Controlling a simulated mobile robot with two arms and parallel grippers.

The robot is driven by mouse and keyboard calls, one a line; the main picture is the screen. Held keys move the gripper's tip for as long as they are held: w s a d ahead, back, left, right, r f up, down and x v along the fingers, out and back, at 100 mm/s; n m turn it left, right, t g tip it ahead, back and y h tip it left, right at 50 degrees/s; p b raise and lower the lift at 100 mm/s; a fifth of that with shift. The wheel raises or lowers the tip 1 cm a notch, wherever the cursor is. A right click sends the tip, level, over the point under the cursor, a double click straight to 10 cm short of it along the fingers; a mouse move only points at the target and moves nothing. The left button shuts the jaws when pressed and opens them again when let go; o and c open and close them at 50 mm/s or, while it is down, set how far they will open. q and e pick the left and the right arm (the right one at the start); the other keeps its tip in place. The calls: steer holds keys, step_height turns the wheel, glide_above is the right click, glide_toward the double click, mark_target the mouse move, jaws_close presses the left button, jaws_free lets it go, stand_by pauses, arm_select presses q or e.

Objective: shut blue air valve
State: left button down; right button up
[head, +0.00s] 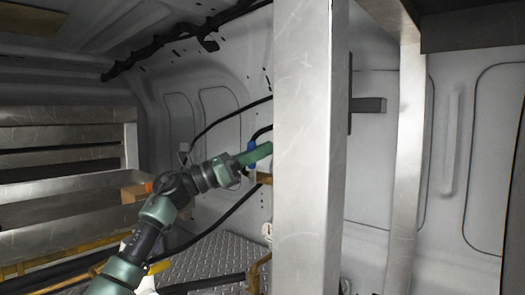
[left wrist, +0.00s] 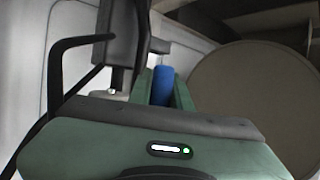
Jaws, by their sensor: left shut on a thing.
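The blue air valve's handle (head: 251,145) shows as a small blue piece beside the left edge of the upright metal post. In the left wrist view the blue handle (left wrist: 162,86) stands between the two green fingers. My left gripper (head: 262,155) reaches in from the lower left and is shut on the blue handle. Its fingertips are partly hidden by the post in the head view. The valve body is mostly hidden; a brass-coloured part (head: 264,178) shows just below the fingers. My right gripper is not in view.
A wide metal post (head: 308,150) stands close in front, right of the gripper. Black hoses (head: 225,118) run along the grey van wall. Metal shelving (head: 60,135) stands at left. A large round disc (left wrist: 255,105) fills the right of the left wrist view.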

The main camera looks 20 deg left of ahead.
arm_select(q)
steer(key=shift+d+f, duration=0.1)
steer(key=shift+f, duration=0.1)
steer(key=c, duration=1.3)
jaws_free()
steer(key=shift+r, duration=0.1)
steer(key=b+v, duration=0.2)
steer(key=v, duration=0.6)
steer(key=shift+b, duration=0.4)
steer(key=shift+w, duration=0.1)
